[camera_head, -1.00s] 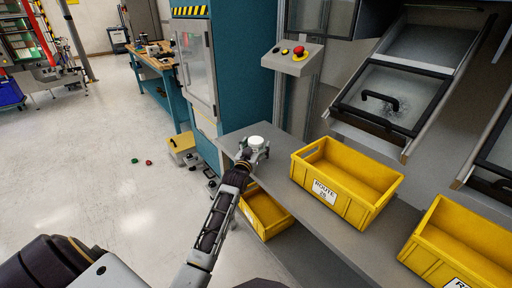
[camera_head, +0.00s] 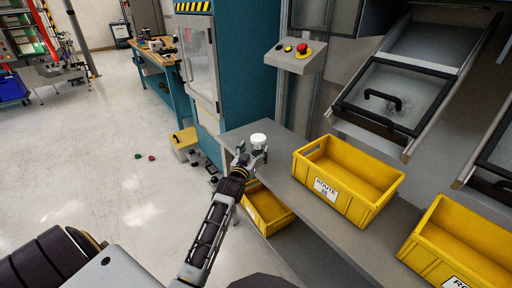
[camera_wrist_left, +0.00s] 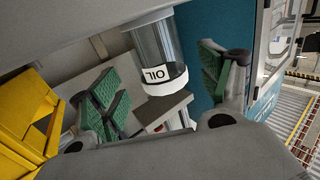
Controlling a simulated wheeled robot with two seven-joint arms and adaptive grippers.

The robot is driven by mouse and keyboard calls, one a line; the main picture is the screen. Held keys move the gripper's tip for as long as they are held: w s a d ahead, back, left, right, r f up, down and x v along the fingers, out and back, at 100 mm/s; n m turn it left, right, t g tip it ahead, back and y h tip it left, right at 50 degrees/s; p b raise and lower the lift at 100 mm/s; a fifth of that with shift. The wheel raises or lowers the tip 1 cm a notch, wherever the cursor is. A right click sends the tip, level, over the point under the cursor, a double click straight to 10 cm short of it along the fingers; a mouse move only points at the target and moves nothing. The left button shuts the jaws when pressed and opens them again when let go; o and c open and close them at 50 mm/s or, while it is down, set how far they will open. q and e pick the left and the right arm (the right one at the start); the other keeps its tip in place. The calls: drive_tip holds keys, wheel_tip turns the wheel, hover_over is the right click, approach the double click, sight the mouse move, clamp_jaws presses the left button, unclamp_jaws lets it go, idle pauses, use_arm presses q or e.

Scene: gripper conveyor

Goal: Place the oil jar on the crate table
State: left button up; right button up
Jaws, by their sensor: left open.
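The oil jar (camera_head: 258,140), clear with a white lid, stands upright at the left end of the grey crate table (camera_head: 287,163). In the left wrist view the jar (camera_wrist_left: 155,47) appears inverted, its OIL label and white lid showing. My left gripper (camera_head: 253,154) is at the table's near left end, beside the jar. In the left wrist view its green-padded fingers (camera_wrist_left: 160,92) are spread wide, with clear gaps to the jar on both sides. The jar's base is hidden in the head view by its lid and the gripper. My right gripper is out of view.
A yellow crate (camera_head: 336,192) stands on the table right of the jar, and another (camera_head: 440,255) farther right. A yellow crate (camera_head: 262,212) sits below the table. A teal cabinet (camera_head: 246,70) and a button box (camera_head: 298,58) stand behind.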

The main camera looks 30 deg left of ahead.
use_arm(q)
drive_tip(key=s+d+p, duration=0.1)
drive_tip(key=s, duration=0.5)
drive_tip(key=shift+d, duration=0.15)
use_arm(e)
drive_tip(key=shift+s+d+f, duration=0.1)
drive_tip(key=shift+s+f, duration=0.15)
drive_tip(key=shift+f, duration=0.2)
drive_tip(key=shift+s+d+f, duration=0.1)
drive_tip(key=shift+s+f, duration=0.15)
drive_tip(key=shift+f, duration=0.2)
